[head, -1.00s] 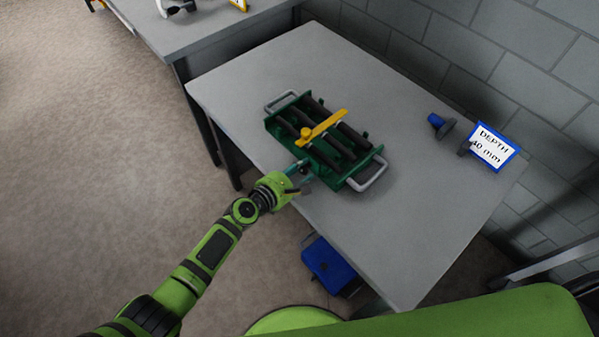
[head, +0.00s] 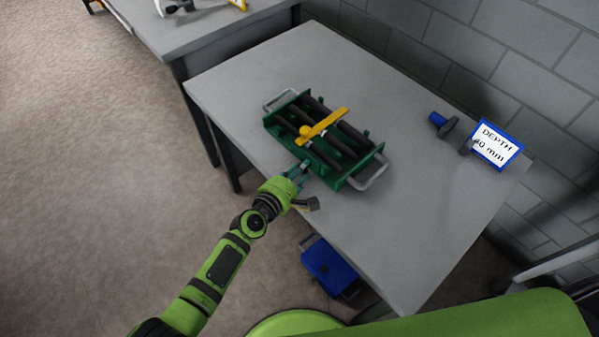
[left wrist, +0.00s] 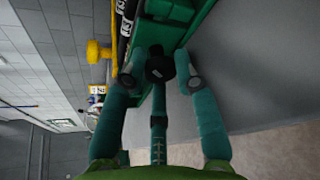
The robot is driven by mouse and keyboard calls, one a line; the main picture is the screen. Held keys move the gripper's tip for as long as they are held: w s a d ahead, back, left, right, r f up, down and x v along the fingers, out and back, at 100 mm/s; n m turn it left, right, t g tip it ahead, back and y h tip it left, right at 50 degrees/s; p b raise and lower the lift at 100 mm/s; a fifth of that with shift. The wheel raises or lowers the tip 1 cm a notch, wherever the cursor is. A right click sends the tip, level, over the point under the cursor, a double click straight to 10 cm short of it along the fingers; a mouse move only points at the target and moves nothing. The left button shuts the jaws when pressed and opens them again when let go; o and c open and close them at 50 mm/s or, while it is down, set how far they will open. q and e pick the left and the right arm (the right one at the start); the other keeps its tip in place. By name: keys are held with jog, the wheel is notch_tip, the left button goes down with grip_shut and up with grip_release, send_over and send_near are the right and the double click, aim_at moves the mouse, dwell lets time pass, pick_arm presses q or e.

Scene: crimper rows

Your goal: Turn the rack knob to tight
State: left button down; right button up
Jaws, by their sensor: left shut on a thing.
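The green rack (head: 350,181) lies on the grey table and holds several dark rods, with a yellow bar (head: 324,124) across them. Its black knob (left wrist: 160,68) is on the rack's side in the left wrist view, between my fingertips. My left gripper (head: 301,170) is at the rack's near side in the head view and is shut on the knob. It also shows in the left wrist view (left wrist: 170,68), one teal finger on each side. The fingers hide the knob in the head view, and I cannot read any tight mark. My right gripper is out of view.
A blue-handled tool (head: 442,124) stands near the blue-framed "DEPTH" sign (head: 495,144) at the table's right side. A blue box (head: 328,267) is below the table's near edge. The tabletop (head: 400,230) right of the rack is clear.

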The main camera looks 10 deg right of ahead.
pick_arm(q)
jog(key=c, duration=1.2)
grip_release()
jog(key=shift+s+a, duration=0.1)
jog(key=v, duration=1.1)
jog(key=shift+s+a+r, duration=0.2)
jog(key=shift+s+a, duration=0.05)
jog(key=shift+s, duration=0.05)
